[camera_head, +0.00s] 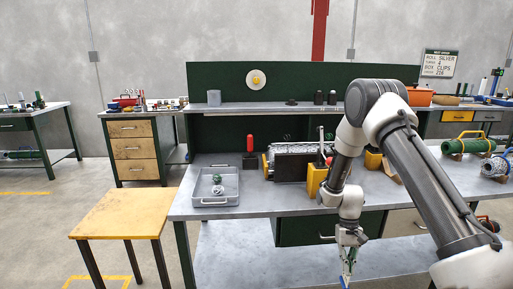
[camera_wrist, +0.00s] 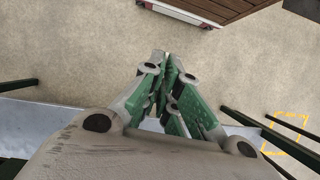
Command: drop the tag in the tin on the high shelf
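My gripper (camera_head: 347,268) hangs low in front of the bench, pointing down. In the wrist view its green-padded fingers (camera_wrist: 170,75) come close together over the floor. I cannot make out a tag between them. A small grey tin-like container (camera_head: 214,97) stands at the left end of the high shelf (camera_head: 260,107), far above and left of my gripper. No tag can be picked out with certainty in either view.
A grey tray (camera_head: 214,199) with small green and white pieces sits on the bench's left. Dark canisters (camera_head: 325,97) and an orange box (camera_head: 419,96) stand at shelf height. A wooden-topped table (camera_head: 125,213) stands front left. Floor at far left is clear.

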